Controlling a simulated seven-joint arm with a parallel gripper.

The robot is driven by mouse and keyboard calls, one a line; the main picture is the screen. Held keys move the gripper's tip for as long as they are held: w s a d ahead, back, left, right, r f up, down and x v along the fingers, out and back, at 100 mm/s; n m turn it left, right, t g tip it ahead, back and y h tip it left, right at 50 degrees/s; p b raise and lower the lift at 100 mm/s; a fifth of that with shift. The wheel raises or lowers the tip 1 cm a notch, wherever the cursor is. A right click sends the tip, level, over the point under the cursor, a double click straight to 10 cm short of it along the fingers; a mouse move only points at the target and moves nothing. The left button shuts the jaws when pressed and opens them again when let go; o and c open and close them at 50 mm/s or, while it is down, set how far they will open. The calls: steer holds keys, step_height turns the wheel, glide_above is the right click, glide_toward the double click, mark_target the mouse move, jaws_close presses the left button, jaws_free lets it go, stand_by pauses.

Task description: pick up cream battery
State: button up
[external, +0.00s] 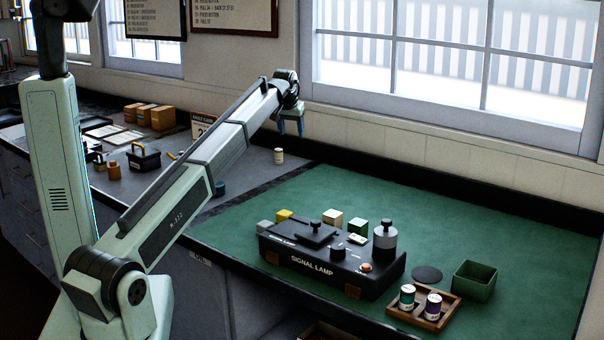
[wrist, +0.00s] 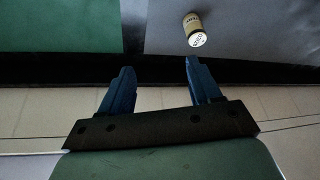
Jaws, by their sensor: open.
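The cream battery (external: 279,155) stands upright on the grey counter at the back, left of the green mat's edge. In the wrist view the cream battery (wrist: 194,29) shows at the top, right of centre, beyond my fingertips. My gripper (external: 291,126) is above and slightly to the right of the battery, near the wall, pointing down. In the wrist view its two blue fingers (wrist: 158,68) are apart with nothing between them. The battery is outside the fingers and not touched.
A green mat (external: 480,215) holds the black signal lamp box (external: 330,262), several small blocks, a wooden tray (external: 424,318) with two batteries, and a green bin (external: 474,282). A black toolbox (external: 144,159) stands further left. The back wall is close to my gripper.

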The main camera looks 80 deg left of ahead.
glide_toward(279, 149)
steer(key=shift+n, duration=0.4)
steer(key=x, duration=0.6)
steer(key=shift+d+f, duration=0.25)
steer(key=shift+f, duration=0.2)
steer(key=shift+a+x, duration=0.15)
steer(key=shift+x, duration=1.2)
steer(key=shift+a+x, duration=0.15)
steer(key=shift+x, duration=1.15)
steer(key=shift+r, duration=0.1)
steer(key=shift+c, duration=0.2)
steer(key=c, duration=1.1)
